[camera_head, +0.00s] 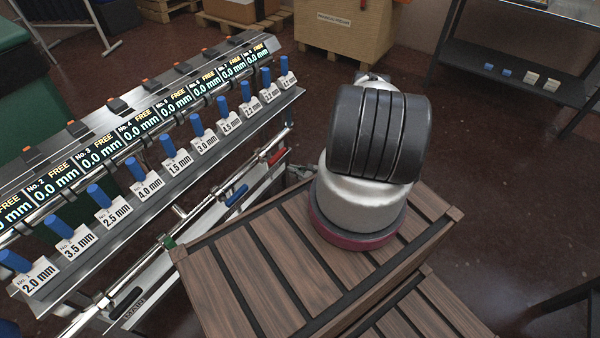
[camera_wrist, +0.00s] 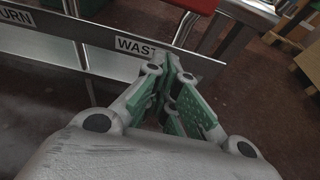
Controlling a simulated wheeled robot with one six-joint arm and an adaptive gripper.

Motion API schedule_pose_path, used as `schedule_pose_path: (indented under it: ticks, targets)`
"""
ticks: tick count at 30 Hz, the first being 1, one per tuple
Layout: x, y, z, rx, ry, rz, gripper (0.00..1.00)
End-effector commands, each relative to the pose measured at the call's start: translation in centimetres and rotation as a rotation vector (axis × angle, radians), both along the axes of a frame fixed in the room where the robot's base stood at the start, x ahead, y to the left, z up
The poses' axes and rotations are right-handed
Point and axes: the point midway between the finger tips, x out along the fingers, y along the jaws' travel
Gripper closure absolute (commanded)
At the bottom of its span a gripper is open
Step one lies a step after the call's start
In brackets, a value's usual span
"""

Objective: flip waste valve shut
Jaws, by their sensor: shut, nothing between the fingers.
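The waste label (camera_wrist: 139,47) is on a metal rail in the wrist view, partly covered by my gripper. My gripper (camera_wrist: 172,68) has its green-padded fingers together and empty, beside that label. In the head view, a small grey part of it shows left of my arm, close to the red lever handle (camera_head: 277,157). A red piece (camera_wrist: 195,5) at the top of the wrist view may be this handle; I cannot tell. The red handle lies roughly along the pipe. Contact between fingers and handle cannot be made out.
A blue handle (camera_head: 237,195), a green one (camera_head: 168,242) and a black one (camera_head: 125,303) sit along the same pipework. Above is a sloping panel with displays and several blue knobs (camera_head: 167,144). A wooden crate (camera_head: 343,30) and a dark shelf (camera_head: 510,75) stand behind.

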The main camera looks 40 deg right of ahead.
Motion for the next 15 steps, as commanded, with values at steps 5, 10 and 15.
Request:
schedule_pose_path:
  ticks: [5, 10, 15]
  targets:
    - [3.4, 1.4, -1.3, -0.002, -0.002, 0.005, 1.00]
    - [4.1, 1.4, 0.7, 0.000, -0.001, -0.001, 1.00]
    - [4.0, 1.4, 2.2, 0.001, 0.000, 0.000, 1.00]
